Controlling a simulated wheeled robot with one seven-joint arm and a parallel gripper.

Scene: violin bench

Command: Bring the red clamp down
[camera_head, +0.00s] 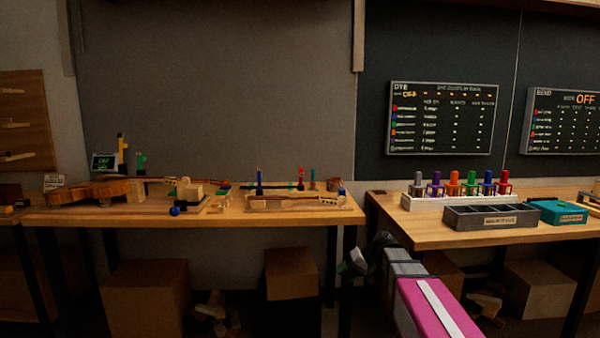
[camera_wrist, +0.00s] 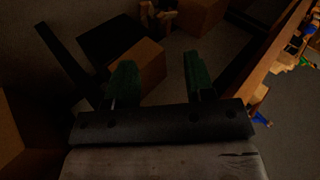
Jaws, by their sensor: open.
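A small upright red-topped piece (camera_head: 301,176), which looks like the red clamp, stands toward the back right of the left bench (camera_head: 100,217). It is too small to tell whether it grips anything. My gripper (camera_head: 358,258) is low in front of the gap between the two benches, well apart from the red piece and below bench-top height. In the wrist view, the two green fingers of my gripper (camera_wrist: 158,78) are spread with nothing between them. I cannot make out the red piece in the wrist view.
Blue (camera_head: 259,179) and teal (camera_head: 312,179) upright pieces stand near the red one, behind a violin neck (camera_head: 300,201). A violin body (camera_head: 90,191) lies at left. The right bench (camera_head: 420,231) holds a rack (camera_head: 430,203) of coloured pieces and a grey tray (camera_head: 490,218).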

